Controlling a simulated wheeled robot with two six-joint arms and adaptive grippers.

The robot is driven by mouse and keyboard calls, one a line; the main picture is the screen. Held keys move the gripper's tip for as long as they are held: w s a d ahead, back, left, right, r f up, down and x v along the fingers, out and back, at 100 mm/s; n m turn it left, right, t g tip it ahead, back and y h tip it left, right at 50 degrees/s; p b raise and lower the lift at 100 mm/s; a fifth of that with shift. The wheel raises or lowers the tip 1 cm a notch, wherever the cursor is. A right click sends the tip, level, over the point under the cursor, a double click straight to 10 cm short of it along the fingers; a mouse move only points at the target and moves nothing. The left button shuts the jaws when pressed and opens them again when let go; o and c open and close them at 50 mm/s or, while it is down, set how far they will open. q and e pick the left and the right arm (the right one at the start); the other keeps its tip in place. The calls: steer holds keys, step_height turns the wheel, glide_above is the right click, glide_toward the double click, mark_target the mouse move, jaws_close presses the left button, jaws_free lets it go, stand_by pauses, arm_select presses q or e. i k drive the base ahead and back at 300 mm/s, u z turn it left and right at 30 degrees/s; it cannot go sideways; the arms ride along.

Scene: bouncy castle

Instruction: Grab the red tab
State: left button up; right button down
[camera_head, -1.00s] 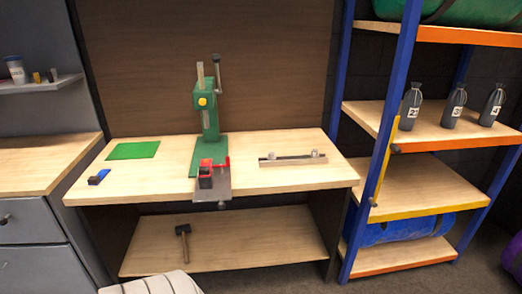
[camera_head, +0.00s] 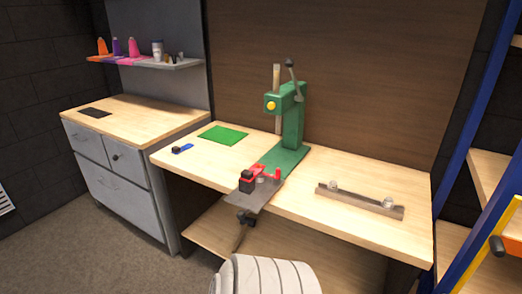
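A small red part (camera_head: 265,171) sits on the metal plate (camera_head: 262,195) at the front of the green press (camera_head: 292,115). It has a red upright knob or tab (camera_head: 278,173) at its right end and a black block (camera_head: 247,183) at its left. I cannot tell which red piece is the tab. The press stands on the wooden workbench (camera_head: 225,165), and its plate overhangs the front edge. Neither of my grippers is in view.
A metal bar with two clear knobs (camera_head: 360,200) lies on the bench right of the press. A green mat (camera_head: 223,135) and small blue item (camera_head: 182,149) lie left. A white ridged object (camera_head: 265,275) is in front. Blue-framed shelving (camera_head: 470,140) stands right.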

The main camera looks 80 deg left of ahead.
mark_target(247, 175)
steer(key=u, duration=0.65)
steer(key=i, duration=0.75)
steer(key=u, duration=0.9)
